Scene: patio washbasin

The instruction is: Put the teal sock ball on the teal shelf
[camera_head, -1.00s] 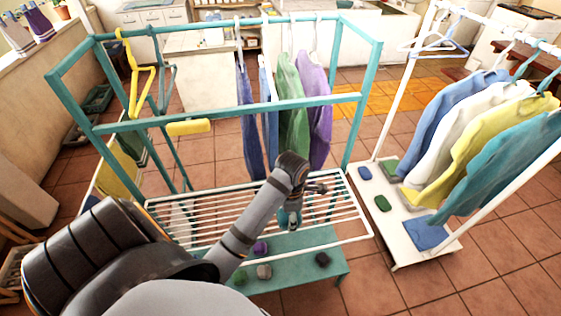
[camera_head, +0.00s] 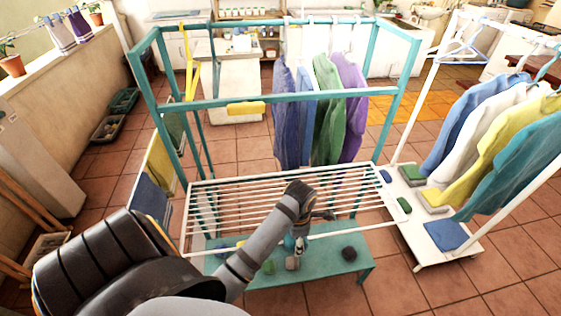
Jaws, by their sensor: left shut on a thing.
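The teal shelf (camera_head: 325,268) is the low board at the bottom of the teal clothes rack (camera_head: 265,97). My left gripper (camera_head: 291,246) points down at the shelf, by the front rail of the white slatted rack. It is shut on a small teal thing, the teal sock ball (camera_head: 289,241), mostly hidden by the fingers. I cannot tell whether the ball touches the shelf. My right gripper is not in view.
A dark ball (camera_head: 349,254), a grey ball (camera_head: 292,263) and a green ball (camera_head: 268,267) lie on the shelf. The white slatted rack (camera_head: 240,200) is above its back part. A white clothes rack (camera_head: 430,240) stands at right. The shelf's right front is bare.

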